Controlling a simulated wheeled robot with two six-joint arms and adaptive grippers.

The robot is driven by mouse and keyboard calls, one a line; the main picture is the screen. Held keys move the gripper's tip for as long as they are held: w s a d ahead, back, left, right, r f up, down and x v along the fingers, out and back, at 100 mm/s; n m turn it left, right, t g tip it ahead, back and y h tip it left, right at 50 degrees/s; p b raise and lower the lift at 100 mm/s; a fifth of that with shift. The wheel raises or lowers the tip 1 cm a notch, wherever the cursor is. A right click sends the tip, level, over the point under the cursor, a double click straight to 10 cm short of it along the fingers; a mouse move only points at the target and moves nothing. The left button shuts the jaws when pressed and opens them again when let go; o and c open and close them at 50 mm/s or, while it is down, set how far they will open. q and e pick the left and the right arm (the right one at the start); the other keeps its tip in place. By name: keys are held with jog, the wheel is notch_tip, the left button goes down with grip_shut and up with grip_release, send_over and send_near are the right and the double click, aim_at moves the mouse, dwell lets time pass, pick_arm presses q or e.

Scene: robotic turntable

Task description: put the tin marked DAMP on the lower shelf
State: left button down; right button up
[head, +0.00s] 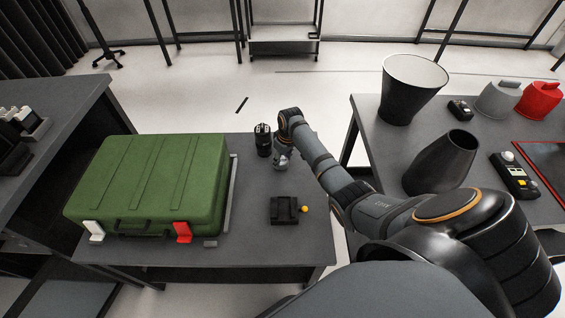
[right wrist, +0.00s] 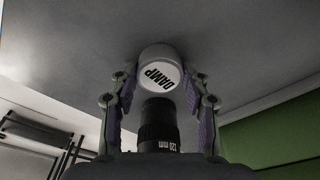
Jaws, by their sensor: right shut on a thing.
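The tin marked DAMP (right wrist: 160,74) is a short pale cylinder with black letters on its lid. In the right wrist view it sits between the two fingertips of my right gripper (right wrist: 159,88), which is shut on it. In the head view the right gripper (head: 283,160) is over the back right part of the grey table (head: 250,215); the tin is too small to make out there. My left gripper is not in view. I cannot tell which surface is the lower shelf; the space under the table is dark.
A black cylinder (head: 263,139) stands close left of the gripper. A green case (head: 150,185) fills the table's left side. The right table holds a dark bin (head: 408,95) and a tilted black vessel (head: 440,165).

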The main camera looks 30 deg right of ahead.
jog(key=shift+f, duration=0.1)
jog(key=o, duration=1.1)
jog(key=shift+o, duration=0.2)
